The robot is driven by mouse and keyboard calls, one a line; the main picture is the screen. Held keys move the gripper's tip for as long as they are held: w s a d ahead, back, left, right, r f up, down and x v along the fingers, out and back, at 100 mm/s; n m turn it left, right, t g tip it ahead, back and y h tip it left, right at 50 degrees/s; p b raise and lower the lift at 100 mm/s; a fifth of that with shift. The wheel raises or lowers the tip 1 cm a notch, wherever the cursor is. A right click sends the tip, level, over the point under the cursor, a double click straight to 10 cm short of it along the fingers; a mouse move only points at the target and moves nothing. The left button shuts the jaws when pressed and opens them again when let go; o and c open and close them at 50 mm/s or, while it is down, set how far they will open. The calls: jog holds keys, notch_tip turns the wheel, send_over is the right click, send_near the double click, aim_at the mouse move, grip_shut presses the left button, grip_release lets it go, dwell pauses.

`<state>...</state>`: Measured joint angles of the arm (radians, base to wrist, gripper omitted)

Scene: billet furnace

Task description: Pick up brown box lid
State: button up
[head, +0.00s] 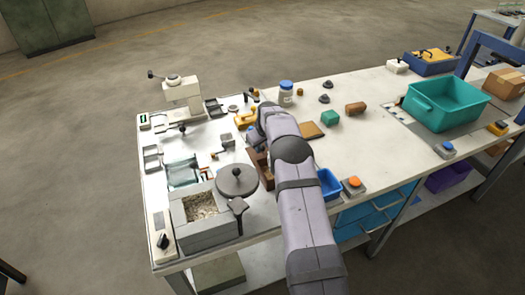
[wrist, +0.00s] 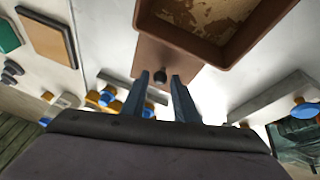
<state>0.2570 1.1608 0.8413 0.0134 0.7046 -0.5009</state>
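The brown box lid (wrist: 150,52) is a flat brown plate with a small dark knob (wrist: 159,78), beside an open brown box (wrist: 218,52) in the wrist view. The box has a patchy tan and brown inside. My gripper (wrist: 160,95) is open, its two dark fingers pointing at the lid with the knob showing between their tips. I cannot tell whether the fingers touch the knob. In the head view the brown box (head: 264,172) shows partly beside my arm, and the arm hides most of the lid area and my fingertips.
A tan board (head: 311,130), a green block (head: 330,118) and a brown block (head: 355,108) lie right of my arm. A blue bin (head: 329,186) and a lidded pot (head: 237,181) stand near the front. A teal crate (head: 447,104) stands farther right.

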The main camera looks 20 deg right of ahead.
aim_at(263, 148)
jog(key=shift+w+f, duration=0.2)
jog(key=shift+f, duration=0.25)
grip_shut()
jog(key=shift+r, duration=0.1)
notch_tip(263, 148, up, 10)
jog(key=b, duration=0.3)
jog(key=s+r+p, duration=0.2)
jog(key=s+p, duration=0.2)
jog(key=s, duration=0.9)
jog(key=shift+a+r, duration=0.15)
jog(key=shift+r, duration=0.25)
